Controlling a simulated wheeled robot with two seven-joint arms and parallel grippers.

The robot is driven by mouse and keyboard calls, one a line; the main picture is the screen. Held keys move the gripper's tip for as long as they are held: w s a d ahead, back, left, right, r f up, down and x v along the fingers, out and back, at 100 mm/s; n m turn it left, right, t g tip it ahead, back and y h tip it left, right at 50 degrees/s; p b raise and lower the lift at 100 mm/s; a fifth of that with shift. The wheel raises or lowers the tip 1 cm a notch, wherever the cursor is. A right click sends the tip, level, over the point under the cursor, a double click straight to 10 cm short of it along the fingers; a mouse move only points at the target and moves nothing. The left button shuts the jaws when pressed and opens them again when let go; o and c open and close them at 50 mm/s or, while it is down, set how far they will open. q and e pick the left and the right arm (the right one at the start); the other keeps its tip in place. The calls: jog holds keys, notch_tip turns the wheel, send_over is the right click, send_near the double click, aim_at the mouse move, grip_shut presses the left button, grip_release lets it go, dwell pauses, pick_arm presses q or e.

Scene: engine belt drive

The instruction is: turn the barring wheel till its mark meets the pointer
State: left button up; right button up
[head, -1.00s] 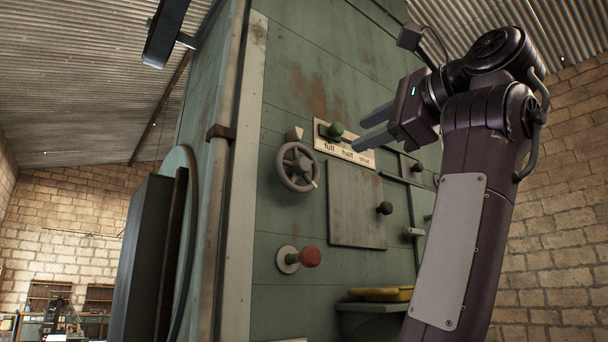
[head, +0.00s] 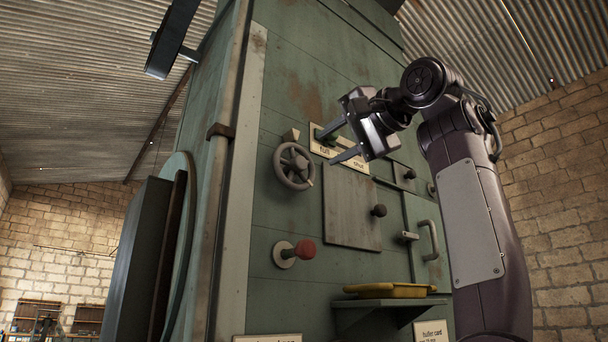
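The barring wheel (head: 294,166) is a grey spoked handwheel on the green machine panel. A small pale mark (head: 310,183) seems to show at the lower right of its rim. A tan tapered pointer (head: 291,135) sits just above the rim, so the mark is well away from it. My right gripper (head: 327,149) is to the right of the wheel, with its two fingers spread and pointing left. Nothing is between the fingers, and in the picture they overlap the full/half/shut label plate. The gripper appears clear of the wheel. My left gripper is not in view.
A yellow tray (head: 390,290) rests on a shelf below. A dark fixture (head: 170,40) juts out at upper left.

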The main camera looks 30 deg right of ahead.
aim_at(303, 162)
jog(key=shift+n+y, duration=0.3)
jog(key=shift+n, duration=0.3)
jog(key=w+p, duration=0.1)
jog(key=w, duration=0.1)
jog(key=w+p, duration=0.1)
jog(key=w, duration=0.2)
jog(key=w+a+p, duration=0.1)
jog(key=w, duration=0.2)
jog(key=shift+w+f, duration=0.15)
jog(key=shift+a, duration=0.1)
jog(key=c, duration=0.7)
